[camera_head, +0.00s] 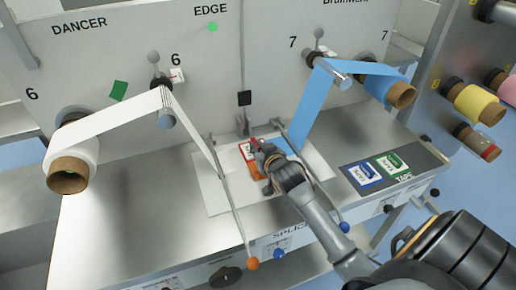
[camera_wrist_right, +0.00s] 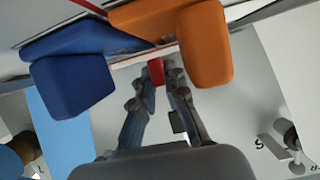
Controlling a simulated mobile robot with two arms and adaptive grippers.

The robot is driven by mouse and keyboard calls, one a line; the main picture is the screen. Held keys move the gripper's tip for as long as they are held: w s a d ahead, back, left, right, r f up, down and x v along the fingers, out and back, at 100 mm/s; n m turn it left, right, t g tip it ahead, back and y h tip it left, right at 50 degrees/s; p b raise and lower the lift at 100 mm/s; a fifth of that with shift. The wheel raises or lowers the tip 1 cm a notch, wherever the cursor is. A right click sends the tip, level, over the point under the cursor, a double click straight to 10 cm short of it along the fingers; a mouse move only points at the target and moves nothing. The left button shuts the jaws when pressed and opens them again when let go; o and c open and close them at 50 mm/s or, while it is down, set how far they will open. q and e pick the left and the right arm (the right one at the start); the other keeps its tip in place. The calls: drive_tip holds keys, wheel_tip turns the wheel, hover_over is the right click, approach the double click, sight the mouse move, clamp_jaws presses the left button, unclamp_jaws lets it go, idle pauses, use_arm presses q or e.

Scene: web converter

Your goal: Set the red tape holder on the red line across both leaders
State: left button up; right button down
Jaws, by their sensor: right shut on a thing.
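My right gripper (camera_head: 262,158) is low over the white splice plate in the middle of the table, between the two leaders. It is shut on the red tape holder (camera_head: 249,153), a small red piece with a white label, partly hidden by the fingers. In the right wrist view, a red part of the holder (camera_wrist_right: 156,71) shows between the fingertips (camera_wrist_right: 158,82). The white leader (camera_head: 202,140) comes down from the left and the blue leader (camera_head: 308,108) from the right. I cannot make out the red line under the gripper, or whether the holder touches the plate. My left gripper is out of view.
A dark TAPE mat (camera_head: 408,156) at right holds a blue tape holder (camera_head: 365,174) and a green one (camera_head: 390,163). Thin bars flank the splice plate; an orange knob (camera_head: 252,264) ends the left one. Orange (camera_wrist_right: 205,50) and blue (camera_wrist_right: 72,86) blocks lie close by in the wrist view.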

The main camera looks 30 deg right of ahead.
drive_tip(key=shift+s+a+f, duration=0.1)
drive_tip(key=shift+s+f, duration=0.05)
drive_tip(key=shift+f, duration=0.3)
drive_tip(key=shift+s+a+f, duration=0.1)
drive_tip(key=shift+f, duration=0.35)
drive_tip(key=c, duration=1.3)
unclamp_jaws()
drive_tip(key=shift+f, duration=0.1)
drive_tip(key=shift+s+a, duration=0.1)
drive_tip(key=s+r, duration=0.1)
drive_tip(key=s, duration=0.1)
drive_tip(key=s+a+r, duration=0.1)
drive_tip(key=s+r, duration=0.3)
drive_tip(key=shift+s+a, duration=0.15)
drive_tip(key=shift+s, duration=0.15)
drive_tip(key=shift+f, duration=0.1)
